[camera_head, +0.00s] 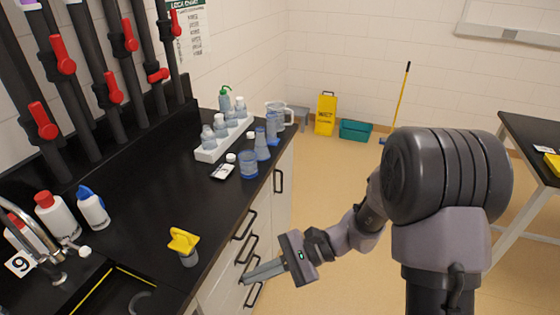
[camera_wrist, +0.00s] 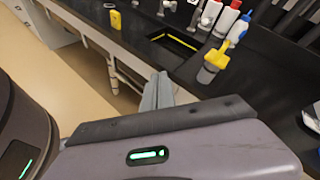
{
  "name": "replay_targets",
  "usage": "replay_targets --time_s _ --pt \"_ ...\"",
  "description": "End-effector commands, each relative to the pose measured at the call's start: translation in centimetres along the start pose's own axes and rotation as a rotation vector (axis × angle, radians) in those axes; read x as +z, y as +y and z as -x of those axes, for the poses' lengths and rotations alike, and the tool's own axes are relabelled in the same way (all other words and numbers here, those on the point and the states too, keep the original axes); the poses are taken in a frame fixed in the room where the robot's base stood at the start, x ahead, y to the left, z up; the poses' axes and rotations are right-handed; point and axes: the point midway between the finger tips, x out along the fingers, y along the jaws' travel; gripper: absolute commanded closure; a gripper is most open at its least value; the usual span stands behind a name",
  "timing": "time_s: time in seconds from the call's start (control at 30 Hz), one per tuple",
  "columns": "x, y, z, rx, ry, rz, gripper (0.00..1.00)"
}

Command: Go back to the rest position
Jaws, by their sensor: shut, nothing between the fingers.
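My gripper (camera_head: 264,271) is shut and empty in the head view. It hangs in front of the drawer fronts, below the edge of the black bench (camera_head: 150,200). In the wrist view my gripper (camera_wrist: 163,80) points toward the bench front, with its fingers together. My arm reaches from the right side of the head view down to the left. I cannot tell from the pictures whether the fingertips touch a drawer handle.
A yellow-topped container (camera_head: 187,246) stands near the bench edge. A white rack (camera_head: 224,138) with several bottles, a beaker (camera_head: 248,164) and a flask (camera_head: 262,145) stand further back. Pipes with red valve handles (camera_head: 63,54) line the left wall. Floor (camera_head: 345,180) beyond the arm is clear.

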Motion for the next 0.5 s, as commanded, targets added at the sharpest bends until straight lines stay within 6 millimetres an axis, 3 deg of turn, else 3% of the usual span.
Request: replay_targets --time_s 0.03,0.1,0.2,0.4,0.5 --pt "2.6 0.7 1.4 0.069 0.086 0.092 1.00" --pt "5.5 2.6 3.6 0.172 0.234 0.215 1.00" --pt "8.5 5.4 7.1 0.282 0.481 0.388 1.00" --pt "11.7 9.2 13.7 0.364 0.958 0.666 1.00" --pt "12.5 9.9 15.7 0.363 1.102 0.742 1.00"
